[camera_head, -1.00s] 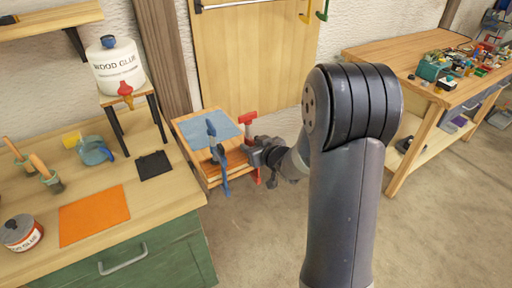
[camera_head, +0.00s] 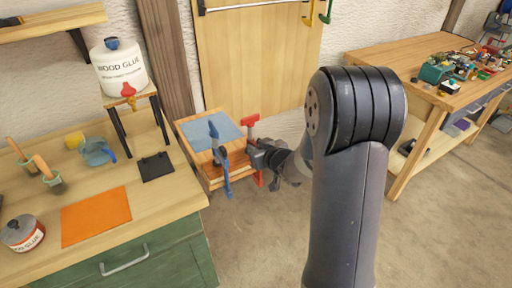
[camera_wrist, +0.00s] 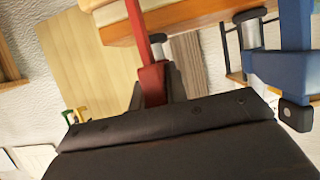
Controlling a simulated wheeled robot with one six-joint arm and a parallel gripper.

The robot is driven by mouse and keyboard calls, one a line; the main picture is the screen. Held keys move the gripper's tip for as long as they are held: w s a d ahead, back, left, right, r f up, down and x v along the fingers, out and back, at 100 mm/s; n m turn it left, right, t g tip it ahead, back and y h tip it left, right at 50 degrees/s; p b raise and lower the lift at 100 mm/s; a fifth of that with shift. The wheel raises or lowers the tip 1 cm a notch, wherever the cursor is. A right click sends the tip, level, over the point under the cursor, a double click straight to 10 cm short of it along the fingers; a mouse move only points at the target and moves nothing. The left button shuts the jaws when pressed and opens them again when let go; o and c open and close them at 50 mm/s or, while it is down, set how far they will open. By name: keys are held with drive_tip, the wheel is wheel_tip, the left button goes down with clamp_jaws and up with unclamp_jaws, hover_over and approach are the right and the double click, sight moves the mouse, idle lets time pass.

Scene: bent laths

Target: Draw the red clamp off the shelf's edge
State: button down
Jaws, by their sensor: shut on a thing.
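The red clamp (camera_head: 251,121) stands at the right edge of the small wooden shelf (camera_head: 208,172), with its red T-shaped top above the board and a red part below. My gripper (camera_head: 257,156) is at the clamp from the right and covers its middle. In the wrist view the red clamp (camera_wrist: 151,82) runs down between the fingers, and my gripper (camera_wrist: 155,98) is shut on it. The shelf's wooden edge (camera_wrist: 190,22) shows close beside the clamp's bar. I cannot tell whether the clamp still touches the wood.
A blue clamp (camera_head: 219,150) sits on the same shelf just left of the red one; it also shows large at the right of the wrist view (camera_wrist: 280,70). A blue-grey cloth (camera_head: 212,128) lies on the shelf. The floor to the right is clear.

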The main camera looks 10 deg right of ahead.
drive_tip(key=s+d, duration=0.3)
drive_tip(key=s, duration=0.6)
drive_tip(key=shift+s+r, duration=0.15)
drive_tip(key=shift+s, duration=0.05)
idle(1.1)
